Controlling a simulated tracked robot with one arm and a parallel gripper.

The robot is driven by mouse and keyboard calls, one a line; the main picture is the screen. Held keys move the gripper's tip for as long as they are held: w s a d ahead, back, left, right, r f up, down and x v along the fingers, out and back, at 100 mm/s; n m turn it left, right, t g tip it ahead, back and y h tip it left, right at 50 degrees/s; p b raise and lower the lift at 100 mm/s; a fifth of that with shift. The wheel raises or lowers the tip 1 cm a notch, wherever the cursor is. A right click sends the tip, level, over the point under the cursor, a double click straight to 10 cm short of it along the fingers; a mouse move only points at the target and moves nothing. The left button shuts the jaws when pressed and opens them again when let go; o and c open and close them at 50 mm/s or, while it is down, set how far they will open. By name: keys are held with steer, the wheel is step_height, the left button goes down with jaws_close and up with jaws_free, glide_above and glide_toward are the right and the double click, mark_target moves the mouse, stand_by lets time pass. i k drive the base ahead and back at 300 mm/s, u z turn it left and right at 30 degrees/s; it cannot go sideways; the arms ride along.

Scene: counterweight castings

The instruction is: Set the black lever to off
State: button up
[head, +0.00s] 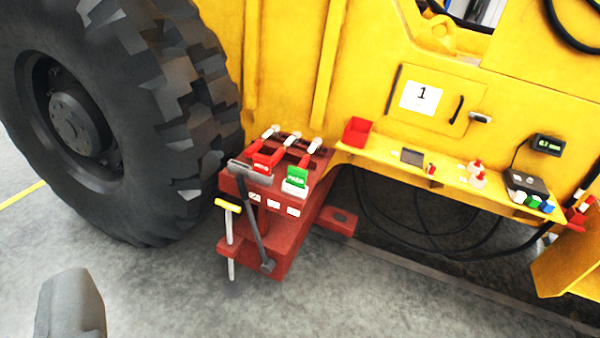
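The black lever (259,228) is a dark bar on the front of a red box (290,240) beside the big wheel. Its lower end sits at a dark pivot low on the box, and it leans up and left to a grey crossbar grip (250,172) near the box's top edge. Small white labels (273,204) are on the box front; their marks are too small to read. A grey rounded part at the lower left looks like part of my gripper (71,306). It is well apart from the lever, and its fingertips cannot be made out.
A yellow T-handle (228,206) stands just left of the lever. Red and green blocks (297,178) and several white-tipped handles (270,131) are on the box top. A large black tyre (150,110) stands close left. A yellow shelf (400,155) with small items runs right. Front floor is clear.

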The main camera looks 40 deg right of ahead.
mark_target(268, 265)
steer(key=z, duration=0.3)
steer(key=i, duration=0.85)
steer(key=z, duration=0.35)
